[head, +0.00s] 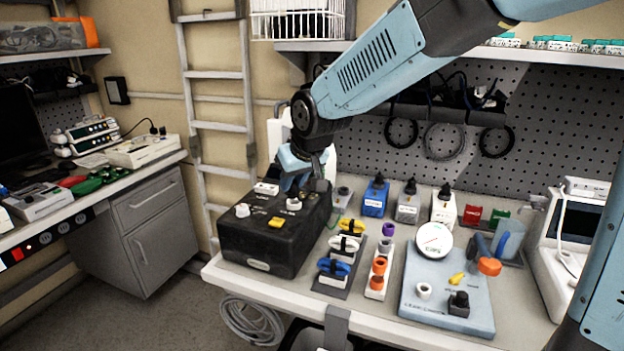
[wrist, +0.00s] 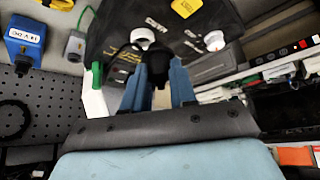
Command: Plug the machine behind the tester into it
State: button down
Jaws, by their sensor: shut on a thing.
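The tester is a large black box (head: 262,247) on the left end of the bench, with pale sockets and a yellow part on top. It also shows in the wrist view (wrist: 112,22). My gripper (head: 297,184) is over its back part, pointing down. In the wrist view my gripper (wrist: 158,85) is shut on a black plug (wrist: 157,68), between blue fingers. The plug is close to a white round socket (wrist: 143,38); I cannot tell whether they touch. A white machine (head: 331,160) stands behind the tester, mostly hidden by my arm.
Several coloured connectors (head: 347,245) stand right of the tester. A blue-grey board with a round gauge (head: 434,240) lies farther right. A blue box (head: 375,197) and other small boxes line the back. A ladder (head: 219,126) stands left of the bench.

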aim_at(295, 189)
jog(key=shift+a+f, duration=0.15)
jog(key=shift+f, duration=2.4)
jog(key=shift+w+f, duration=0.1)
jog(key=shift+r, duration=1.05)
jog(key=shift+w+f, duration=0.15)
jog(key=shift+f, duration=0.95)
dwell(0.5)
jog(key=shift+w+r, duration=0.1)
jog(key=shift+r, duration=0.5)
dwell(0.4)
jog(key=shift+r, duration=0.45)
jog(key=shift+f, duration=0.25)
dwell(1.0)
